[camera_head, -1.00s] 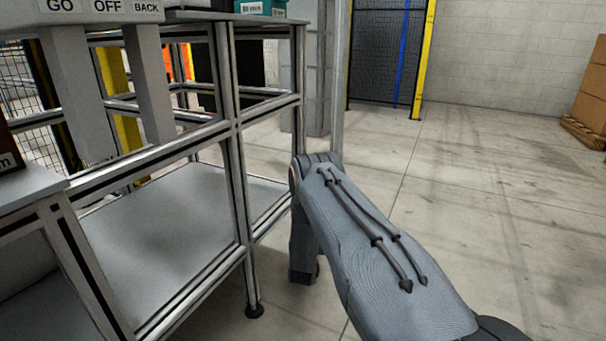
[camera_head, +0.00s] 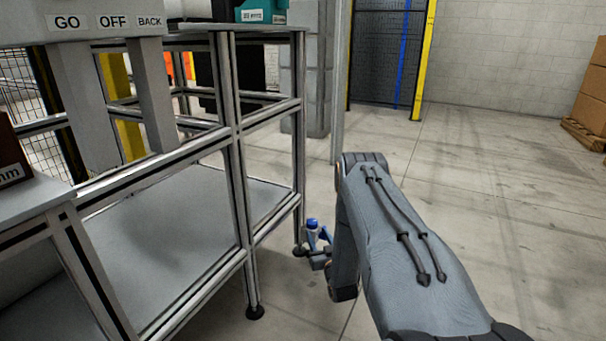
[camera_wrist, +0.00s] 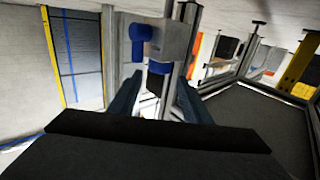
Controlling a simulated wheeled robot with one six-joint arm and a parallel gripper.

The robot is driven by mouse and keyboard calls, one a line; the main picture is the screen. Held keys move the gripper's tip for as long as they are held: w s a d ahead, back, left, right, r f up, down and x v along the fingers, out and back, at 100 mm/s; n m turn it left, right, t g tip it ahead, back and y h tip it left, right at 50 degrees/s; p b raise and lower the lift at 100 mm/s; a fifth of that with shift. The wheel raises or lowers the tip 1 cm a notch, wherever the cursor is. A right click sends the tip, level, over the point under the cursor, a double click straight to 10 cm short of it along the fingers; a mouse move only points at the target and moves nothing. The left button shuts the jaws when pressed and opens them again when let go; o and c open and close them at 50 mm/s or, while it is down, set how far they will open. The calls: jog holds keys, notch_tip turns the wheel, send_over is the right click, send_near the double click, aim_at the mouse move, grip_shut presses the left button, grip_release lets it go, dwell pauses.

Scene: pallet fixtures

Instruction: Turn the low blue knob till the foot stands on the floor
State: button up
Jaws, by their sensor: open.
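A pale grey block (camera_wrist: 172,40) sits at a post foot of the metal frame. The wrist view is upside down, with the floor at its top. One blue knob (camera_wrist: 139,42) sticks out at the block's side. In the head view my gripper (camera_head: 320,256) is low beside the post. Whether the foot (camera_head: 300,251) touches the floor is unclear.
The metal frame with a low grey shelf (camera_head: 165,225) fills the left. A button box (camera_head: 105,25) marked GO, OFF, BACK stands above it. Another post foot (camera_head: 255,312) is nearer. The floor (camera_head: 480,190) on the right is clear, with cartons (camera_head: 592,95) far back.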

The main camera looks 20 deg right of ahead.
jog(key=s+a+r+g+p, duration=0.2)
jog(key=r+p, duration=0.4)
jog(key=r, duration=0.4)
jog(key=s+a+r+g+y+p, duration=0.1)
jog(key=s+a+r+g+p, duration=0.1)
jog(key=r+p, duration=0.4)
jog(key=s+a+r+n+g+y+p, duration=0.1)
jog(key=a+r+p, duration=0.5)
jog(key=r, duration=0.8)
jog(key=shift+s+r+g, duration=0.2)
jog(key=shift+s+g, duration=0.6)
jog(key=shift+g, duration=0.4)
